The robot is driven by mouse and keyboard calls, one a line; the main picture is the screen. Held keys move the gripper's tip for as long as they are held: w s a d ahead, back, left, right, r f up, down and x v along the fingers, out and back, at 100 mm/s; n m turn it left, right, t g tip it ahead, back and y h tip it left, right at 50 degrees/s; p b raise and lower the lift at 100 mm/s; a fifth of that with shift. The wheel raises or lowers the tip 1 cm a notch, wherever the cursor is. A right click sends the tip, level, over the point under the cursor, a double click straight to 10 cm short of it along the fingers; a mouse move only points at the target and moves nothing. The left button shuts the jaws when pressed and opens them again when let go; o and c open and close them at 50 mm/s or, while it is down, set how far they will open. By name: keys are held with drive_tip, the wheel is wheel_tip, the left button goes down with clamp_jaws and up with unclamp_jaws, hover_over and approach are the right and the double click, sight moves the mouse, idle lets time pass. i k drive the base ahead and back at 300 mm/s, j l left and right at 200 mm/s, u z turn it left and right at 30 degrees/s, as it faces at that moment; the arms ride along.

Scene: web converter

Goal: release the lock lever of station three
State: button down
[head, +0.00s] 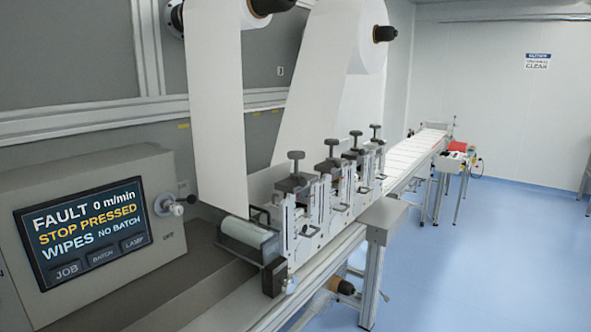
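Several stations with black-topped knobs stand in a row along the converter line. The nearest station (297,222) is the largest in view, and the others recede behind it to the right: a second (330,195), a third from the front (355,178) and a farther one (379,160). Station numbers are too small to read, so I cannot tell which end the count starts from. The lock levers are too small to make out, and so is their position. My gripper is not in view.
A control panel screen (84,232) at left reads FAULT, 0 m/min, STOP PRESSED, WIPES NO BATCH. A white web (216,110) hangs down to the stations. A grey side table (384,214) juts out at their right. The blue floor (480,260) at right is clear.

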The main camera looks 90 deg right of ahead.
sight(362, 153)
drive_tip(key=k+j+z, duration=0.3)
drive_tip(key=k+j, duration=0.4)
drive_tip(key=z, duration=2.9)
drive_tip(key=i+l, duration=0.15)
drive_tip(key=i, duration=0.35)
drive_tip(key=i+l+u, duration=0.1)
drive_tip(key=i, duration=0.4)
drive_tip(key=i+l, duration=0.15)
drive_tip(key=i, duration=0.35)
drive_tip(key=i+l+u, duration=0.1)
drive_tip(key=i, duration=0.4)
drive_tip(key=i+l, duration=0.3)
drive_tip(key=i, duration=0.2)
drive_tip(key=i+l, duration=0.2)
drive_tip(key=i, duration=0.3)
drive_tip(key=u, duration=0.05)
